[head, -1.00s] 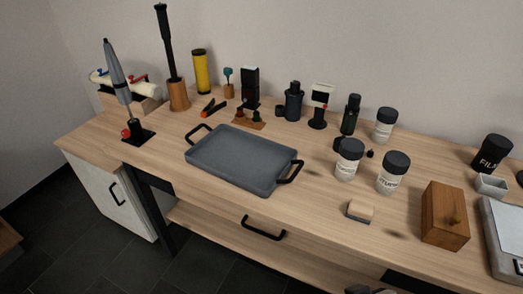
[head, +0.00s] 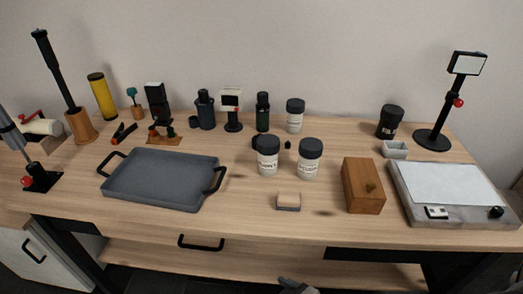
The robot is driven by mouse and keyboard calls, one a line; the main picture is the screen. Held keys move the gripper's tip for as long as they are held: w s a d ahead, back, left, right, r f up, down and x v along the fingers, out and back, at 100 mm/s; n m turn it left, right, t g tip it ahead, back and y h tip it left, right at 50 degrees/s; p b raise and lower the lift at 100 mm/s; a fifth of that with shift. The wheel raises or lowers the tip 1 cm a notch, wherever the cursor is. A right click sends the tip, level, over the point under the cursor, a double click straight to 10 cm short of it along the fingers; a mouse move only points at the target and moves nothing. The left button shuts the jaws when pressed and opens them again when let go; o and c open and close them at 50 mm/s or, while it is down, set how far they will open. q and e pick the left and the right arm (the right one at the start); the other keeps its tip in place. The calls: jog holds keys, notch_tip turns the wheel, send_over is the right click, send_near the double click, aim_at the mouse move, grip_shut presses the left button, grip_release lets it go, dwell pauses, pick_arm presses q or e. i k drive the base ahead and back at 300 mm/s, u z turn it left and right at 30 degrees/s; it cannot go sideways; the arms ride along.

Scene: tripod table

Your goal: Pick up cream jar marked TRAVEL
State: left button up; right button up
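Three white jars with dark lids stand on the wooden table (head: 240,228). One jar (head: 268,160) is left of centre in the front pair, and a second jar (head: 309,164) stands just right of it. A third jar (head: 295,120) stands farther back near the wall. Their labels are too small to read surely, so I cannot tell which is marked TRAVEL. Neither gripper shows clearly. A small grey part at the bottom edge may be mine.
A grey tray (head: 160,180) with black handles lies left of the jars. In front are a small block (head: 288,201) and a wooden box (head: 362,186). A black bottle (head: 263,113) stands behind. A black film canister (head: 390,122) and a light pad (head: 450,184) are to the right.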

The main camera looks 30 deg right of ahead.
aim_at(267, 166)
jog(key=z, duration=3.05)
jog(key=k, duration=0.9)
jog(key=u, duration=0.85)
jog(key=i, duration=0.55)
jog(key=u, duration=0.1)
